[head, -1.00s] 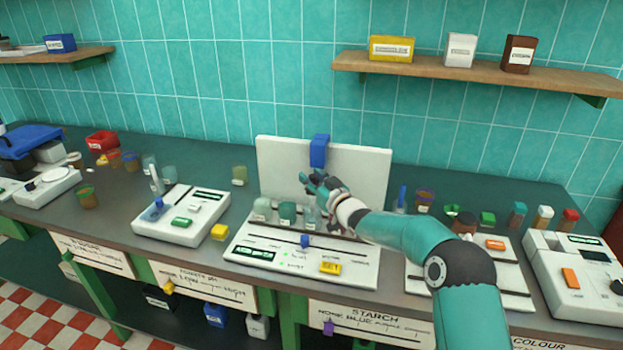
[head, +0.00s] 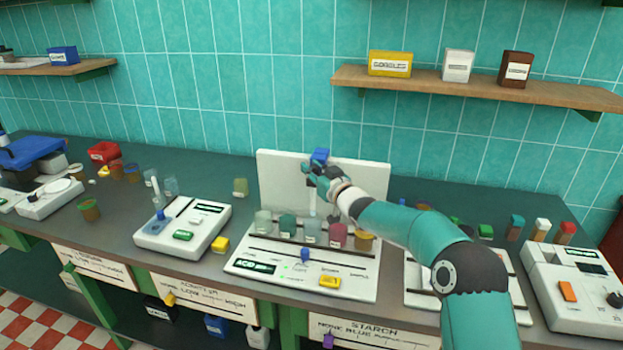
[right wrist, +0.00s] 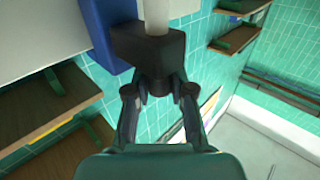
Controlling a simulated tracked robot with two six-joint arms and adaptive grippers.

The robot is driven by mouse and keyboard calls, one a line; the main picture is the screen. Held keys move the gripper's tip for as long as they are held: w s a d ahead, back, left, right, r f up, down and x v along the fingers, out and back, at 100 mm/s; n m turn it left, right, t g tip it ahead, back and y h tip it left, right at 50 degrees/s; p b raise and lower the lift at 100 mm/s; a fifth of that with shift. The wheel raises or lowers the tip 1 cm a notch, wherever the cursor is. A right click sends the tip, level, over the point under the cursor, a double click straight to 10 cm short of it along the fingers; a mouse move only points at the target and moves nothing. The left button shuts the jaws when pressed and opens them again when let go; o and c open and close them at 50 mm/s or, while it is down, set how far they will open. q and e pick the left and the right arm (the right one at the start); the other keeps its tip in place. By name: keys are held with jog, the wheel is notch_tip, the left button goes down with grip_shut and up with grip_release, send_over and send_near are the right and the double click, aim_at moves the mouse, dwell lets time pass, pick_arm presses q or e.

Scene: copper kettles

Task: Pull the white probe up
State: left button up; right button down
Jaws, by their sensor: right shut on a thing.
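The white probe (head: 312,200) hangs upright in front of a white back panel (head: 275,180), above a row of cups. Its lower end is close to the cups, and I cannot tell whether it is clear of them. My right gripper (head: 318,176) is up at the probe's top, in front of a blue block (head: 321,154) on the panel. In the right wrist view, the fingers (right wrist: 159,92) are shut on the black holder (right wrist: 150,52), from which the white probe (right wrist: 157,14) extends. The blue block (right wrist: 108,30) is beside it. My left gripper is not in view.
Several cups, including a green one (head: 287,224) and a pink one (head: 337,234), stand on the white unit (head: 300,285) below. Other white instruments stand left (head: 182,222) and right (head: 575,280). A wooden shelf (head: 480,88) is above right.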

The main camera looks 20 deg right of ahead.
jog(key=c, duration=1)
grip_release()
jog(key=shift+o, duration=0.2)
jog(key=v, duration=1.2)
jog(key=shift+w, duration=0.1)
